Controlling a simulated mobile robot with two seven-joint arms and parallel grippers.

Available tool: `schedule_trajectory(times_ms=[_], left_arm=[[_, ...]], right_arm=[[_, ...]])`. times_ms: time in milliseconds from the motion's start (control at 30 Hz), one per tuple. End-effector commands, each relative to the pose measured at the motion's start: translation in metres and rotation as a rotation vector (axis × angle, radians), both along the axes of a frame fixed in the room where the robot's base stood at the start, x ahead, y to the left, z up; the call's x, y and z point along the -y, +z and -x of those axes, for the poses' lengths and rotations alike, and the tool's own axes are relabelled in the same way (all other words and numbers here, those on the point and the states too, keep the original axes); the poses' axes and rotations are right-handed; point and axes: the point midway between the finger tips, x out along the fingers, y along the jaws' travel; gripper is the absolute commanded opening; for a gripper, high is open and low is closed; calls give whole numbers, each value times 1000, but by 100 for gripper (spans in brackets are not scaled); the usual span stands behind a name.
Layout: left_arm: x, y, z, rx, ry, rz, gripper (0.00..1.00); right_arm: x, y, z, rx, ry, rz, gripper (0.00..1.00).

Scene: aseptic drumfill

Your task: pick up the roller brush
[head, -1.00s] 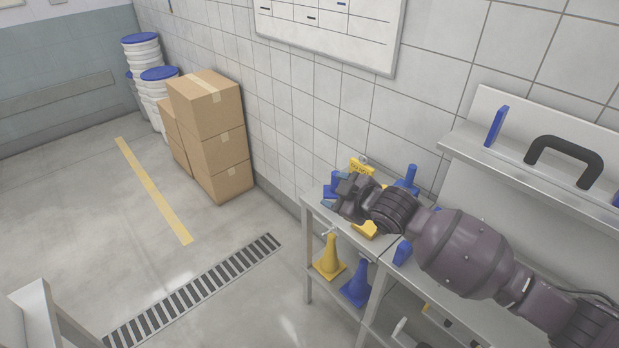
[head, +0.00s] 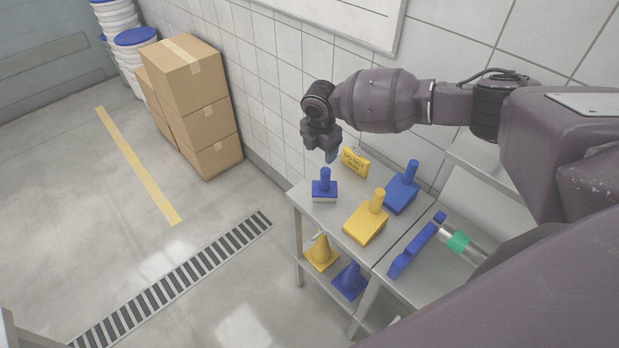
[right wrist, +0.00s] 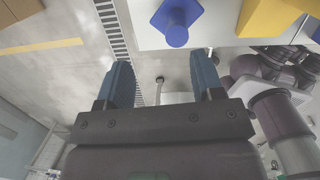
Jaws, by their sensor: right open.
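On the steel table (head: 309,217) stand several handled tools. A small blue brush with an upright handle and pale underside (head: 324,187) is at the left end. A yellow block with a round handle (head: 366,222) and a larger blue one (head: 401,192) are to its right. I cannot tell for sure which is the roller brush. My right gripper (head: 331,156) is open and empty, above and behind the small blue brush. In the right wrist view the gripper (right wrist: 160,60) has its fingers apart, with a blue handled tool (right wrist: 177,35) beyond the tips. My left gripper is not in view.
A long blue piece (head: 417,245) and a metal cylinder with a green band (head: 459,243) lie to the right. Cartons (head: 190,100) stand left; the floor is open.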

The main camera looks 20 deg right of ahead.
Motion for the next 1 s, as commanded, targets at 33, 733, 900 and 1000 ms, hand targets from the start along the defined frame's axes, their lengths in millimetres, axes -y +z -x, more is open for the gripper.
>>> schedule_trajectory(times_ms=[33,733,900,1000], left_arm=[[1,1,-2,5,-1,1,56],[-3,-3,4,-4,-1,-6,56],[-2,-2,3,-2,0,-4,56],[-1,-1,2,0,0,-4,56]], right_arm=[[1,-1,4,-24,35,8,61],[7,-55,4,-48,130,28,61],[8,-67,5,-50,131,27,61],[9,-82,7,-50,131,28,61]])
